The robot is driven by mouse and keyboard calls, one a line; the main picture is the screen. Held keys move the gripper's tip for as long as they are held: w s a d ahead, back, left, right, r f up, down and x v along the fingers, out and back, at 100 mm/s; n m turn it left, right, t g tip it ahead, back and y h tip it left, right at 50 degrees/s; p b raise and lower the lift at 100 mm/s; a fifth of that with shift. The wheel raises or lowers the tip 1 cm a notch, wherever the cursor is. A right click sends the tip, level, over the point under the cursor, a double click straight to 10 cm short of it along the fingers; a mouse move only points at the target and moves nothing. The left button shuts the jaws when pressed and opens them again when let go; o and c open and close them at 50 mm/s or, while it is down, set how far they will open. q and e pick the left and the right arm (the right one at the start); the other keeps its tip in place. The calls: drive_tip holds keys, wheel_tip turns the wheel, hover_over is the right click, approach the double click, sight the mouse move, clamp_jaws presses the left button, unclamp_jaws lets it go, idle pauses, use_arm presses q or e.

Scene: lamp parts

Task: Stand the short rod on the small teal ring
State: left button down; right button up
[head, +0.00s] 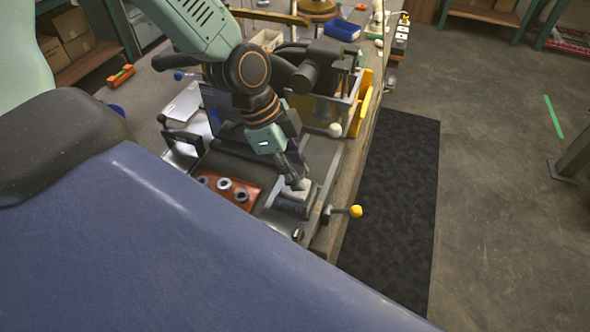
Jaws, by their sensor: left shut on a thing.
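My left gripper (294,181) points down over the grey metal fixture on the bench. It is shut on a small pale piece (301,188) at its fingertips, just above or touching a grey block. I cannot tell whether this piece is the short rod, because the fingers hide part of it. I cannot make out the small teal ring. My right gripper is not in view.
A red-brown plate (240,194) with light and dark ring shapes lies left of the gripper. A yellow-knobbed lever (355,211) sticks out past the bench's right edge. A blue bin (342,30) stands farther back. A dark mat (395,200) covers the floor at right.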

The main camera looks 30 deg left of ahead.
use_arm(q)
drive_tip(key=shift+d, duration=0.1)
drive_tip(key=shift+f+b, duration=0.35)
drive_tip(key=shift+f, duration=0.5)
idle(1.6)
drive_tip(key=c, duration=1)
unclamp_jaws()
drive_tip(key=shift+r, duration=0.15)
drive_tip(key=shift+v, duration=3.75)
drive_tip(key=shift+a, duration=0.2)
